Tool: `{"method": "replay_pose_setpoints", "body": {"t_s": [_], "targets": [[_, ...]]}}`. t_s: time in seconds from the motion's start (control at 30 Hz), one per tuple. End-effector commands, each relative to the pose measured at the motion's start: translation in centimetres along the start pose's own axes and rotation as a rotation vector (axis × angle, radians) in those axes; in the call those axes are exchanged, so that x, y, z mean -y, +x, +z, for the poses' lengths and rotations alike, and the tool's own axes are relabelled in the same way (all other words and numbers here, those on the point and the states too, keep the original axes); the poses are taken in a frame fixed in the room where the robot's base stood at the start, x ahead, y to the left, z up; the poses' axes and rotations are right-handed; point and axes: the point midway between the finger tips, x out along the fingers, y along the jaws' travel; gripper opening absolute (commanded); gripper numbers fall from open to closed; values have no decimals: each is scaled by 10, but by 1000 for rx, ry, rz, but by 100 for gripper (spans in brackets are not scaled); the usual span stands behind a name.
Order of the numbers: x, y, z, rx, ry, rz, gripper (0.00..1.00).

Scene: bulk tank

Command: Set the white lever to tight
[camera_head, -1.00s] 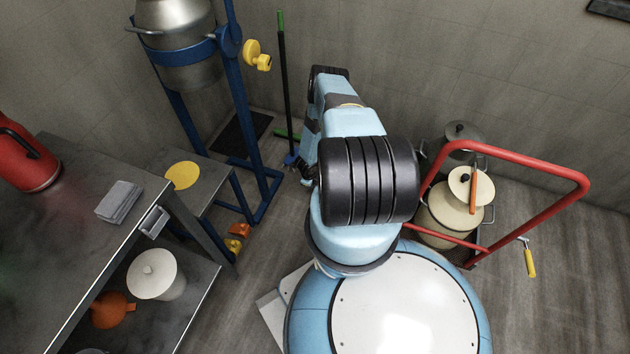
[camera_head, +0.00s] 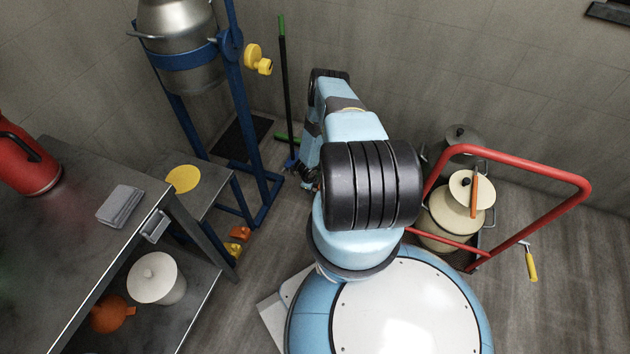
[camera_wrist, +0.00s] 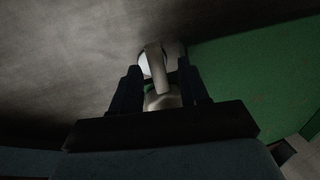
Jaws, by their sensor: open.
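In the wrist view, a whitish lever-like piece (camera_wrist: 155,58) shows between the two dark fingers of my gripper (camera_wrist: 160,82). The piece stands upright in the picture, with a paler rounded part beside and below it. The fingers are apart, one on each side of it. I cannot tell whether they touch it. In the head view my arm covers most of the gripper, and I cannot make out the lever there.
A large green surface (camera_wrist: 250,65) fills the right of the wrist view. In the head view, a green-and-black pole (camera_head: 284,75) leans at the wall beside a blue stand (camera_head: 238,95) holding a steel tank (camera_head: 180,45). A red-handled cart (camera_head: 520,165) with pots stands at the right.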

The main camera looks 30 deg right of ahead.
Motion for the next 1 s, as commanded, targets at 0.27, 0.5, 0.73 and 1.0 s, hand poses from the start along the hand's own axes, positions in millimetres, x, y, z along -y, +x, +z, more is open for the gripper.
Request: {"method": "replay_pose_setpoints", "body": {"t_s": [0.27, 0.5, 0.73, 1.0], "targets": [[2, -35, 0, 1, 1, -1, 44], [2, -77, 1, 1, 0, -1, 44], [2, -113, 2, 1, 0, -2, 44], [2, -133, 2, 1, -2, -2, 44]]}}
